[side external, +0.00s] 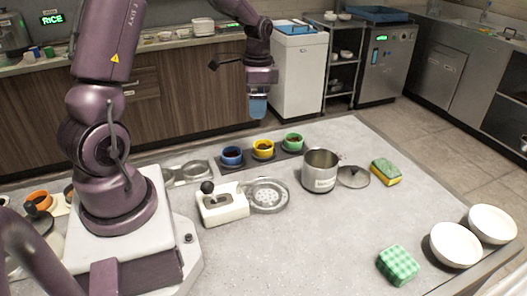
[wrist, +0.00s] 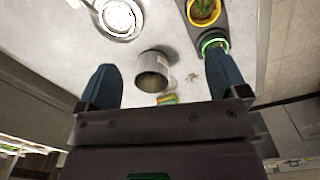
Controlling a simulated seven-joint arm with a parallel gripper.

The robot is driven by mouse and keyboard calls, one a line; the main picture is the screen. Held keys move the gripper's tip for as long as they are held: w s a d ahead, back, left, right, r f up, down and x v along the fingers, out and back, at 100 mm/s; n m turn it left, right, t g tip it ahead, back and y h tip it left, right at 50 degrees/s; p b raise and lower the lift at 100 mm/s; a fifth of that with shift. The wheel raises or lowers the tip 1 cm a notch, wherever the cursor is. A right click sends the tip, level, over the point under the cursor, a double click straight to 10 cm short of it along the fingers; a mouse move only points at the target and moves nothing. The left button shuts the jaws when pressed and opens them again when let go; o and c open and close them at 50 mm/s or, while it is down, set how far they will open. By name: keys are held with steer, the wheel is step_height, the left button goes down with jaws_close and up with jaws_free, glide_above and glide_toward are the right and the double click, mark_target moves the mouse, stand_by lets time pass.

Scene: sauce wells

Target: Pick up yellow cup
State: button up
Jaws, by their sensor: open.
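The yellow cup (side external: 263,149) stands upright in the middle of a dark tray, between a blue cup (side external: 232,156) and a green cup (side external: 292,141). It holds dark contents. In the wrist view the yellow cup (wrist: 204,12) shows at the top right, cut by the frame edge. My gripper (side external: 258,106) hangs in the air above the row of cups, clear of them. In the wrist view its two blue fingers (wrist: 163,82) are wide apart with nothing held between them. The green cup (wrist: 213,43) is partly hidden behind the right finger.
A steel pot (side external: 320,171) and its lid (side external: 353,177) stand right of the cups, with a sponge (side external: 386,171) beyond. A white dispenser (side external: 222,204) stands in front. White bowls (side external: 455,244) and a green checked block (side external: 398,265) are at the front right. The front middle counter is free.

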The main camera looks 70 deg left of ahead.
steer(key=w+a+f+m, duration=0.2)
steer(key=a+f+m, duration=0.3)
steer(key=f, duration=0.1)
steer(key=m, duration=0.6)
glide_above(264, 143)
steer(key=d, duration=0.2)
steer(key=f, duration=0.4)
steer(key=s+f, duration=0.1)
steer(key=f, duration=0.1)
steer(key=shift+a+f, duration=0.1)
steer(key=shift+f, duration=0.3)
steer(key=shift+d+f, duration=0.15)
steer(key=shift+f, duration=1.2)
steer(key=shift+d+f, duration=0.15)
steer(key=shift+f, duration=1.15)
steer(key=c, duration=1)
